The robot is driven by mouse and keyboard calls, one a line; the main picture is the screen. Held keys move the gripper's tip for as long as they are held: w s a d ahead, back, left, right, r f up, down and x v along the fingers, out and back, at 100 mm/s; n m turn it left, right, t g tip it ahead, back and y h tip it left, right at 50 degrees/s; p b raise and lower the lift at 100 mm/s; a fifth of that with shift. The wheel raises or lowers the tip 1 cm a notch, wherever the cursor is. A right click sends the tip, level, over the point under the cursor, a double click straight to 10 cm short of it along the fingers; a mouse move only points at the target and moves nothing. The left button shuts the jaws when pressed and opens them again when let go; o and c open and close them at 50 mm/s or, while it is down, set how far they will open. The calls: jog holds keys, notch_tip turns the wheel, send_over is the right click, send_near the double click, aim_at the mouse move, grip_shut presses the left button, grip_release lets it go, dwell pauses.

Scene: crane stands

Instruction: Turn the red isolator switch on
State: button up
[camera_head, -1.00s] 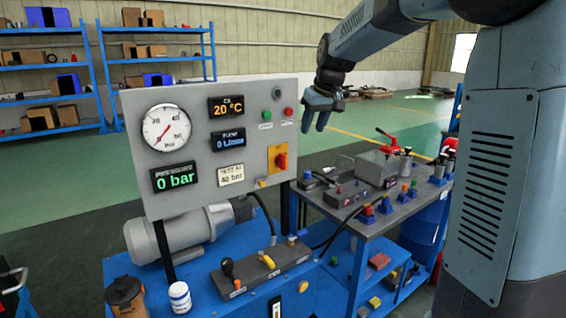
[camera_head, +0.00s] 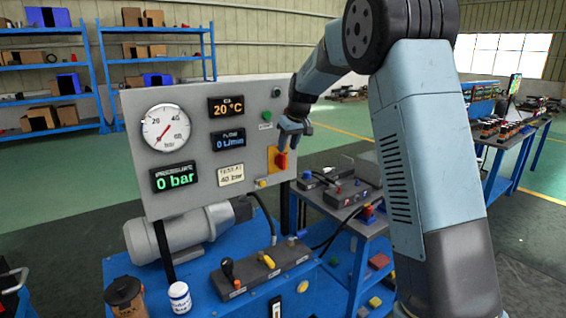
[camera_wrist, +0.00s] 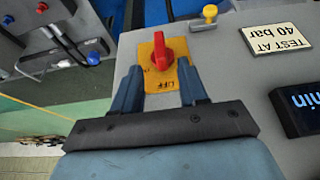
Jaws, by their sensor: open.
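The red isolator switch (camera_head: 281,160) sits on a yellow plate (camera_head: 272,161) at the right side of the grey panel. In the wrist view the red knob (camera_wrist: 161,52) lies just beyond the fingertips, roughly midway between them, and the yellow plate (camera_wrist: 160,82) carries a label that looks like "OFF". My gripper (camera_wrist: 156,72) is open, one finger on each side of the yellow plate, with nothing held. In the head view my gripper (camera_head: 290,140) is in front of the panel beside the switch. Whether the fingers touch the panel cannot be told.
The grey panel (camera_head: 200,105) has a round gauge (camera_head: 166,128), displays and a green button (camera_head: 267,115). A small yellow knob (camera_wrist: 210,12) is close to the switch. A workbench (camera_head: 345,210) with several devices stands to the right.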

aim_at(285, 156)
jog(key=x, duration=0.8)
grip_shut()
